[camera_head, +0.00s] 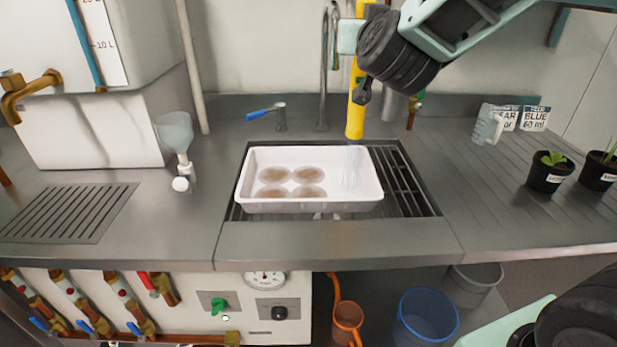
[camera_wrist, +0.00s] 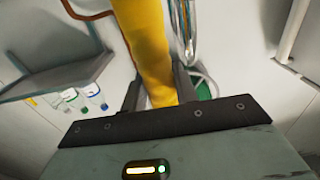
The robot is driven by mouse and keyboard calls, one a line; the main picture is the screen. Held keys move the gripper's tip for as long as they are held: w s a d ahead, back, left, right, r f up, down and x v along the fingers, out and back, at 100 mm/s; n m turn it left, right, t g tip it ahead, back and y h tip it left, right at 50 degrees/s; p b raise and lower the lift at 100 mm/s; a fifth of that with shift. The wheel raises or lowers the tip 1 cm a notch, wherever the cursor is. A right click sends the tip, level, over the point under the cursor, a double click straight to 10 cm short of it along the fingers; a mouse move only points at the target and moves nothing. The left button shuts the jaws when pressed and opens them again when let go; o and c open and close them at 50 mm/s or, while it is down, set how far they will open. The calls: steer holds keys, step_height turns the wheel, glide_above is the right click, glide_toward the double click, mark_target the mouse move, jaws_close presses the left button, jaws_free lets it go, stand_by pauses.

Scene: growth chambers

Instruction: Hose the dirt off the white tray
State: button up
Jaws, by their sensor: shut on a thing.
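The white tray (camera_head: 310,206) lies on the slatted sink grate in the head view. Several round brown dirt patches (camera_head: 274,175) show on its floor, in the left and middle parts. My gripper (camera_head: 358,72) is above and behind the tray's right part, shut on a yellow hose nozzle (camera_head: 355,115). The nozzle points down, and a thin pale spray (camera_head: 351,168) falls from it into the right part of the tray, right of the patches. In the wrist view the yellow nozzle (camera_wrist: 145,45) runs between my two dark fingers.
A steel tap (camera_head: 324,75) stands behind the sink, with a blue-handled valve (camera_head: 265,113) to its left. A funnel stand (camera_head: 176,135) is left of the sink.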

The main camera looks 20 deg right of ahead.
steer(key=shift+s+a+r, duration=0.1)
steer(key=shift+s+a, duration=0.9)
steer(key=shift+s, duration=0.25)
steer(key=shift+s+r+p, duration=0.1)
steer(key=shift+p, duration=0.2)
stand_by(0.4)
steer(key=w+a+p, duration=0.1)
steer(key=w+a, duration=0.2)
steer(key=a, duration=0.7)
steer(key=shift+a, duration=0.15)
stand_by(0.9)
steer(key=x, duration=0.5)
steer(key=shift+w+r+p, duration=0.1)
steer(key=shift+w+p, duration=0.2)
steer(key=shift+w, duration=0.05)
stand_by(0.6)
steer(key=shift+s, duration=0.2)
stand_by(0.9)
